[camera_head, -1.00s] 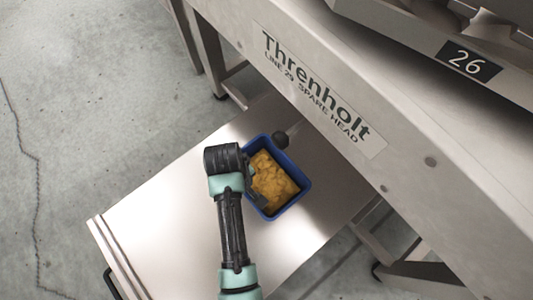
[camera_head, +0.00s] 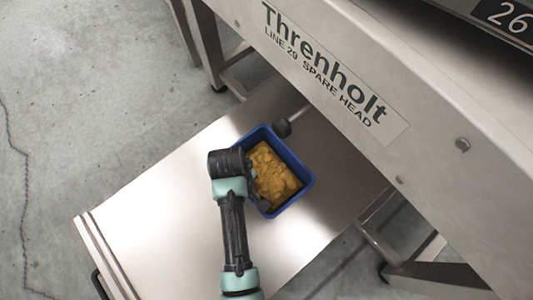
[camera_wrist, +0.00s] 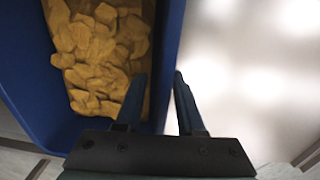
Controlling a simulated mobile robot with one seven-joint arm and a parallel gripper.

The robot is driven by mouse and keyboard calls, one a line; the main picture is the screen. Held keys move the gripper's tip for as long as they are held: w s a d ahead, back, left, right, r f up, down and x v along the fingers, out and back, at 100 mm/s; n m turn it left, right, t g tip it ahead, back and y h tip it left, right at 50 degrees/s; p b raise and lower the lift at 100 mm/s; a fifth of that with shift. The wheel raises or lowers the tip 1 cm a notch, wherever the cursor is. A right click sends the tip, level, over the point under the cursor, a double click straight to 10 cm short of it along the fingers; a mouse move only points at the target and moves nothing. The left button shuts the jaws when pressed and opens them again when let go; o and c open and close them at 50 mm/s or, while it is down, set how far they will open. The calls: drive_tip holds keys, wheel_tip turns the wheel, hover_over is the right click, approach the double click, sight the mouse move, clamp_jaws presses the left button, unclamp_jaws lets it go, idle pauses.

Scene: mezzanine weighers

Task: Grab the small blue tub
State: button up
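The small blue tub (camera_head: 304,178) sits on the metal table and holds yellow-brown chunks (camera_head: 272,176). My gripper is at its left side in the head view, with the fingers partly hidden by my wrist. In the wrist view my gripper (camera_wrist: 162,76) straddles one side wall of the tub (camera_wrist: 172,40). One finger is inside, over the chunks, and the other is outside. The fingers are apart, and a bright gap seems to show between the wall and the outer finger. Contact with the wall is unclear.
The metal table (camera_head: 150,220) is bare to the left of the tub. A large metal machine frame lettered "Threnholt" (camera_head: 330,75) rises close beyond the tub at the upper right. Concrete floor lies at left.

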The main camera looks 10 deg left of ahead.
clamp_jaws()
idle(1.2)
